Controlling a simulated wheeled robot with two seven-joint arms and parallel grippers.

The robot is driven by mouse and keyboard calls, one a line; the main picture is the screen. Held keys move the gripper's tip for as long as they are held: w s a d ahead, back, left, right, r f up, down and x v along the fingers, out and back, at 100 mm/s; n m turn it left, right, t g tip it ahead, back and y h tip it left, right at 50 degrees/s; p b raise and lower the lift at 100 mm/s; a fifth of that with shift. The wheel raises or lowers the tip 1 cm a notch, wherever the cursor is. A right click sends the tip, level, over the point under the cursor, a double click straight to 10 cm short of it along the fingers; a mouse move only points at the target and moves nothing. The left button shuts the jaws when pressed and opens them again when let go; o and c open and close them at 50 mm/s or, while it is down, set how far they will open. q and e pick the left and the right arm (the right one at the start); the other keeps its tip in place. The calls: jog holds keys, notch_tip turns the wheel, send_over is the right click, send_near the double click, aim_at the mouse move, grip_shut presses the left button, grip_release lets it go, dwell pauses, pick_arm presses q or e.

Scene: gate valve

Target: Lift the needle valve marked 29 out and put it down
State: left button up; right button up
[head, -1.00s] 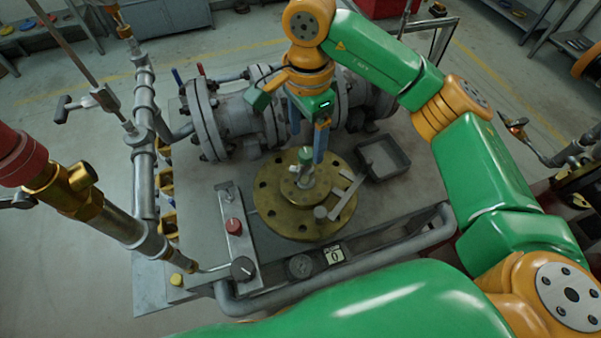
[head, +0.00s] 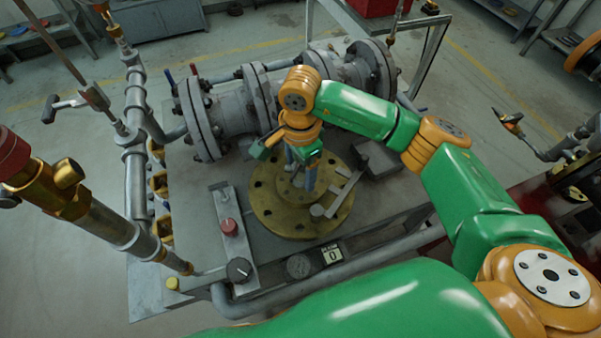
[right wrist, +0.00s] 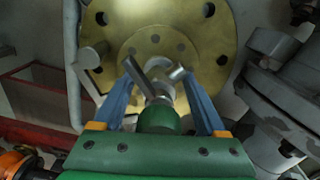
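The needle valve has a green round cap (right wrist: 158,119) and a silver body (right wrist: 158,88). It stands at the middle of a brass flange (head: 264,205), which also shows in the right wrist view (right wrist: 212,48). I cannot read a number 29 on it. My right gripper (head: 300,186) is over the flange and mostly hides the valve in the head view. In the right wrist view its blue fingers (right wrist: 160,75) are apart, one on each side of the valve, with gaps beside the green cap. My left gripper is not in view.
A grey tray (head: 378,158) lies right of the flange, partly behind my arm. Large flanged pipework (head: 232,110) stands behind. A panel with a red knob (head: 229,226) and a black knob (head: 239,269) is at left. A gauge (head: 299,265) and a display reading 0 (head: 333,255) are in front.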

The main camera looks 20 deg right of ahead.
grip_shut()
notch_tip(320, 180, up, 7)
jog(key=shift+w+f+b, duration=0.1)
jog(key=shift+w+b, duration=0.05)
jog(key=shift+b, duration=0.8)
notch_tip(320, 180, up, 4)
jog(key=shift+f+p, duration=0.1)
jog(key=shift+p, duration=0.25)
jog(key=shift+r+p, duration=1.7)
jog(key=shift+r, duration=0.3)
